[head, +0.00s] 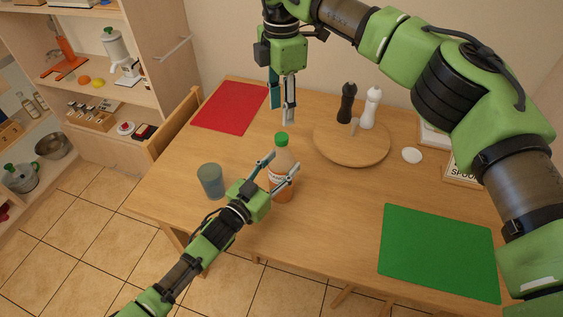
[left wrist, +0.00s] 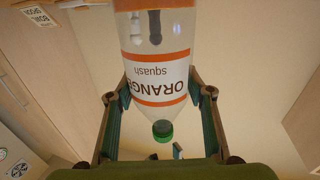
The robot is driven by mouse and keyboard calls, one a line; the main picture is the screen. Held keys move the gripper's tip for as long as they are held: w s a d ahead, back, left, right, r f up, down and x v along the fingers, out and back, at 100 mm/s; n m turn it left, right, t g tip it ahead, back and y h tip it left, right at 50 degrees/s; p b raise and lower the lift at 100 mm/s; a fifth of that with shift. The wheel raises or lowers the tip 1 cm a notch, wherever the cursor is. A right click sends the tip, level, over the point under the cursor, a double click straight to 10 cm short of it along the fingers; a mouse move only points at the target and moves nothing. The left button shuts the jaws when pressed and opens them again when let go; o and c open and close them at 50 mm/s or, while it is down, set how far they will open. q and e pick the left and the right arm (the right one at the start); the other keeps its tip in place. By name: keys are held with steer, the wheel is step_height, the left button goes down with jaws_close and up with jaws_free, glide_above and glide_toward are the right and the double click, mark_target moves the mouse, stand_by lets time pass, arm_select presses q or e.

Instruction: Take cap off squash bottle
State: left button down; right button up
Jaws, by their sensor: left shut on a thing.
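The squash bottle (head: 281,166) stands upright on the table, with orange squash in it, a white label reading ORANGE squash and a green cap (head: 281,139) on top. My left gripper (head: 281,170) is shut on its body from the near left side. In the left wrist view the bottle (left wrist: 156,70) is upside down between the fingers, and its cap (left wrist: 162,130) points down. My right gripper (head: 283,112) hangs above and behind the cap, fingers pointing down, apart and empty; it does not appear to touch the cap.
A round wooden board (head: 351,148) with black and white mills is behind right. A red mat (head: 229,107) and a green mat (head: 440,252) lie flat. A chair (head: 174,122) stands at the left edge.

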mark_target(281, 136)
steer(key=m, duration=0.4)
steer(key=shift+m, duration=0.4)
steer(key=m, duration=0.3)
steer(key=shift+m, duration=0.4)
steer(key=shift+f, duration=0.65)
step_height(281, 136, down, 7)
steer(key=shift+r, duration=0.15)
jaws_close()
